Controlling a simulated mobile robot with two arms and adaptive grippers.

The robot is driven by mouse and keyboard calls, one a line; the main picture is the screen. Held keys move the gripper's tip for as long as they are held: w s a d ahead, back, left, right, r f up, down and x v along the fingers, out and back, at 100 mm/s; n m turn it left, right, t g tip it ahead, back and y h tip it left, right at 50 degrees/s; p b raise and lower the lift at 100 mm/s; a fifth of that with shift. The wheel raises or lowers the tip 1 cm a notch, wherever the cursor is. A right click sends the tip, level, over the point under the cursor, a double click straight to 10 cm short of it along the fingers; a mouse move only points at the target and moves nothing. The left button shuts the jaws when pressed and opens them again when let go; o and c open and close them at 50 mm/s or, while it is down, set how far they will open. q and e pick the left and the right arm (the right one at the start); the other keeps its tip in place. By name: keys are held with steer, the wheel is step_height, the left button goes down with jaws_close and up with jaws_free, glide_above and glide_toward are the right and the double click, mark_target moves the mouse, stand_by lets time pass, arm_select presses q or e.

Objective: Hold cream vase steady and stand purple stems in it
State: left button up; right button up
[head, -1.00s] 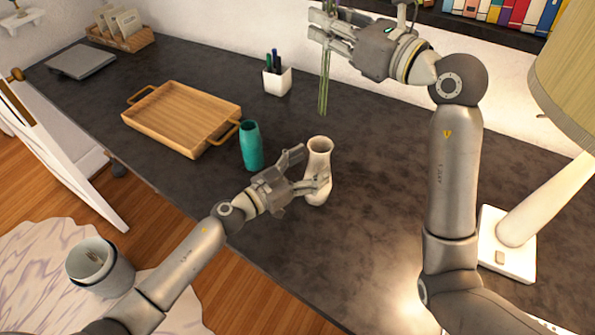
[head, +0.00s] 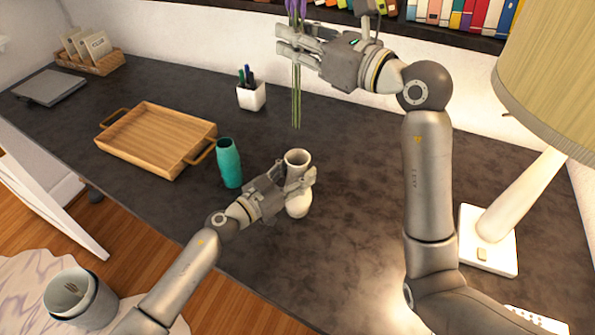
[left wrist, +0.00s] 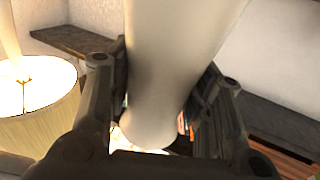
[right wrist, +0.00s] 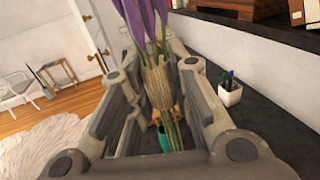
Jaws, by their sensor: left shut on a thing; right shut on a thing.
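The cream vase (head: 297,160) stands upright on the dark desk in the head view. My left gripper (head: 291,184) is shut around its body from the left; the vase also fills the middle of the left wrist view (left wrist: 165,75). The purple stems (head: 297,95) hang upright from my right gripper (head: 298,45), their green ends above the desk, behind the vase in the picture. In the right wrist view the purple flowers (right wrist: 145,22) rise above a tan wrap (right wrist: 160,85) held between the fingers. The flower tops are cut off in the head view.
A teal vase (head: 229,163) stands just left of the cream vase. A wooden tray (head: 150,140), a white pen cup (head: 251,96) and a lamp (head: 490,235) stand on the desk (head: 370,165). A bookshelf (head: 330,16) runs above the back.

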mark_target(301, 107)
arm_select(q)
steer(key=shift+c, duration=1.1)
arm_select(e)
steer(key=shift+f, duration=6.5)
steer(key=o, duration=0.9)
steer(key=shift+o, duration=0.2)
steer(key=v, duration=1.2)
arm_select(q)
steer(key=o, duration=1.4)
